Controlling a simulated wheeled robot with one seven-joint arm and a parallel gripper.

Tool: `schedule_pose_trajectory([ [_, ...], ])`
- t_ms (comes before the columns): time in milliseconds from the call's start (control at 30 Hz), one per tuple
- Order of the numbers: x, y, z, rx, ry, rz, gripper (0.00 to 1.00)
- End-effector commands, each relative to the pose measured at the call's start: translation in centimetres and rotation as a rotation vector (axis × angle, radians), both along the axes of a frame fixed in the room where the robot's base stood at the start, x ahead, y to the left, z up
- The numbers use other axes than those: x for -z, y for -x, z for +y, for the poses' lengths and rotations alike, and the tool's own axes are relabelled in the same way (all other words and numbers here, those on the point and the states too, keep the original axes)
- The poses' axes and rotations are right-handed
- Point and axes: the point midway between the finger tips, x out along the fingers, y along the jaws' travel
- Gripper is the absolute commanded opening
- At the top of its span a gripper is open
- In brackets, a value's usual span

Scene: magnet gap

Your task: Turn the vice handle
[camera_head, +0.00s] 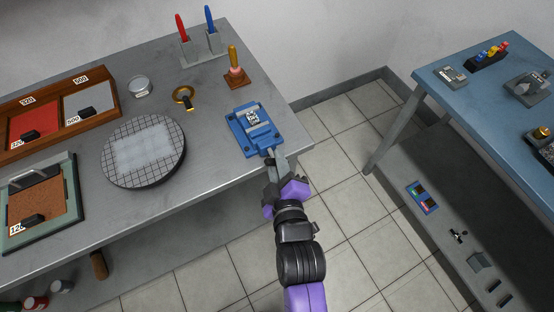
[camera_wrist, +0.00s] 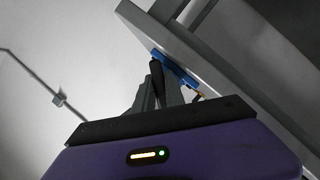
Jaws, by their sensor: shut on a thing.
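A blue vice (camera_head: 240,133) sits on the grey bench near its right front edge, with a small marked block (camera_head: 253,117) at its jaws. Its handle is at the front side, by the bench edge. My gripper (camera_head: 270,158) reaches up to that side and is shut on the vice handle, most of which my fingers hide. In the wrist view, the blue vice (camera_wrist: 175,68) shows at the bench edge, and a dark bar, seemingly the handle (camera_wrist: 157,75), stands between my fingers.
A round gridded plate (camera_head: 172,165) lies left of the vice. Behind it are a brass-rimmed ring (camera_head: 183,96), a wooden-handled stamp-like tool (camera_head: 235,72) and a pen holder (camera_head: 200,47). A blue table (camera_head: 465,95) stands at right, with tiled floor between.

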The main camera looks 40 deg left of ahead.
Motion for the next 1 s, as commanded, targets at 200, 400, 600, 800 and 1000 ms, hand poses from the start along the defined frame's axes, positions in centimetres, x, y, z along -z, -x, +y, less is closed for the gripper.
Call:
schedule_pose_trajectory([
  [200,0.03,0.02,-0.02,0.0,-0.009,0.026,0.0],
  [400,-0.03,-0.04,-0.04,0.001,-0.045,0.11,0.0],
  [600,-0.01,-0.09,-0.06,0.001,-0.107,0.258,0.0],
  [800,0.02,-0.12,-0.09,0.002,-0.181,0.435,0.0],
  [1000,0.09,-0.11,-0.1,0.001,-0.253,0.611,0.0],
])
